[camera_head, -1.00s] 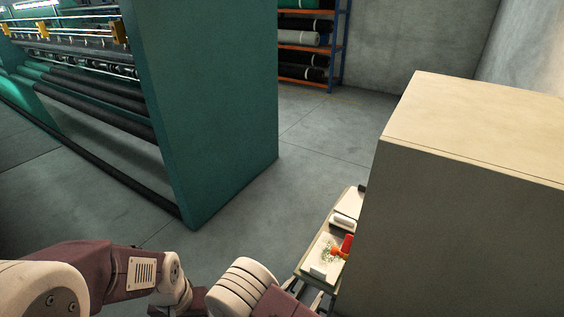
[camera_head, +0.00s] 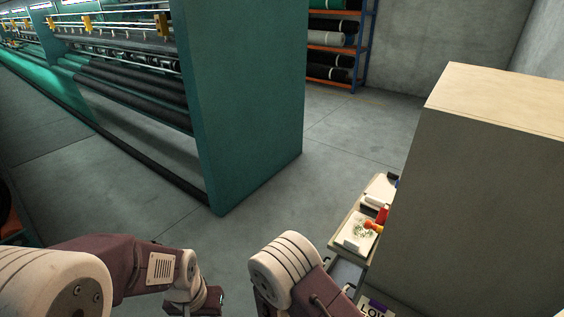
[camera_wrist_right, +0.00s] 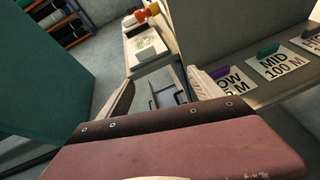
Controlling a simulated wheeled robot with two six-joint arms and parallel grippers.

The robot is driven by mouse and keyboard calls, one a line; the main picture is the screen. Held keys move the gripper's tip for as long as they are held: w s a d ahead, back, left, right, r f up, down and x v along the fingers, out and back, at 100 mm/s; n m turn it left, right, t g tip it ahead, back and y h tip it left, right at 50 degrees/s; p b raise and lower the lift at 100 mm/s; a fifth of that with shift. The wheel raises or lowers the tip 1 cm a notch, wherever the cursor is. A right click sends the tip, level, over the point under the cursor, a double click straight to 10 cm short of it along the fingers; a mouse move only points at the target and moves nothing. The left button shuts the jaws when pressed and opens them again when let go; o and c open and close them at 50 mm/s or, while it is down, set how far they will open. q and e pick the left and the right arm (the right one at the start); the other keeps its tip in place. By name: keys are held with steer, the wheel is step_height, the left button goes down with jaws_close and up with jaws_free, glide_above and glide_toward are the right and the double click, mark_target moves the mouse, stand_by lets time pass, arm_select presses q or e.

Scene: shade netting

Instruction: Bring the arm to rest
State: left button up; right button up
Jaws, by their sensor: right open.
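My right arm (camera_head: 285,270) comes up from the bottom middle of the head view, bent, with its white and maroon links near the camera. My right gripper (camera_wrist_right: 165,92) shows in the right wrist view with its two pale fingers spread apart. Nothing is held between them; a grey tray (camera_wrist_right: 167,90) on the stand beyond shows through the gap. My left arm (camera_head: 120,265) reaches in from the left in the head view. Its far end (camera_head: 208,300) is low in the picture, and its fingers cannot be made out.
A narrow stand (camera_head: 345,232) carries white pads and a red-orange tool (camera_head: 376,222). A large beige cabinet (camera_head: 480,170) stands right of it. Cards reading LOW (camera_wrist_right: 232,85) and MID 100 M (camera_wrist_right: 277,64) lie nearby. A teal machine (camera_head: 250,110) stands left; open floor lies between.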

steer(key=s+d+r+m+g+h+b, duration=0.25)
steer(key=d+m+g+b, duration=0.25)
steer(key=d+m, duration=0.45)
steer(key=s+d+f+m+g+y+b, duration=0.3)
steer(key=s+d+m+g+b, duration=0.25)
steer(key=s, duration=0.35)
steer(key=s+a+f+m+y+b, duration=0.2)
steer(key=s+a+f+m+y, duration=0.25)
steer(key=m+y, duration=0.2)
steer(key=w+a+m+t+y+p, duration=0.1)
steer(key=a+m+y, duration=0.1)
steer(key=a+m, duration=0.2)
steer(key=a, duration=0.3)
steer(key=shift+w+r+t, duration=0.2)
steer(key=shift+w+t, duration=0.1)
steer(key=shift+t, duration=0.05)
steer(key=shift+s, duration=0.1)
